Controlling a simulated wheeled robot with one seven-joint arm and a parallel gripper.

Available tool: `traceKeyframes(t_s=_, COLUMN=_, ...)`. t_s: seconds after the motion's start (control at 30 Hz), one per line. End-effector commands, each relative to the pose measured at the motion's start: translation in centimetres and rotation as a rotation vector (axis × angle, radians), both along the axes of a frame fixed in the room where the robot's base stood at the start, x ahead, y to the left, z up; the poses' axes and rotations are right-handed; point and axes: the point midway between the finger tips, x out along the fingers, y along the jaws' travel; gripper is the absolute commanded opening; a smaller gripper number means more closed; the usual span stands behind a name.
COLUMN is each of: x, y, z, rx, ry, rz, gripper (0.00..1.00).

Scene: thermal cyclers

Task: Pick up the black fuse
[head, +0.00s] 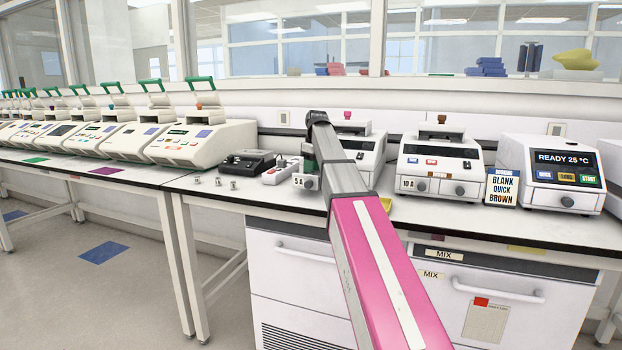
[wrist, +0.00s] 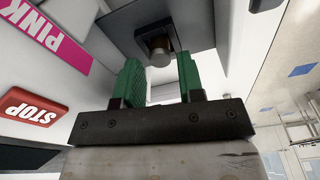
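My gripper (wrist: 160,72) has two green fingers, set apart and open, in the wrist view. A short round piece with a brownish body and pale metal end (wrist: 160,52) protrudes from a dark panel (wrist: 190,22) between and just beyond the fingertips. No finger clearly touches it. I cannot tell whether it is the black fuse. In the head view my arm reaches to the white unit labelled 5 A (head: 366,150), whose front is partly hidden by the arm. A dark round knob (head: 308,184) shows by the 5 A label.
Several small metallic pieces (head: 220,182) stand on the bench at left of a black device (head: 248,163). A 10 A unit (head: 440,165) and a READY display unit (head: 552,172) stand right. A red STOP button (wrist: 32,108) is close left of my gripper.

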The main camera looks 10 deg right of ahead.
Motion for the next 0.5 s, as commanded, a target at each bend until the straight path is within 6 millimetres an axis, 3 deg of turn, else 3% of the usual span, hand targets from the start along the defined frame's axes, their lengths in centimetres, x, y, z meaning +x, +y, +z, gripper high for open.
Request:
traceKeyframes(t_s=0.13, x=0.1, y=0.2, z=-2.0, rx=0.0, ry=0.001, rz=0.0, gripper=0.36)
traceKeyframes(t_s=0.37, x=0.2, y=0.2, z=-2.2, rx=0.0, ry=0.0, rz=0.0, gripper=0.36)
traceKeyframes(t_s=0.5, x=0.2, y=0.2, z=-2.2, rx=0.0, ry=0.0, rz=0.0, gripper=0.0)
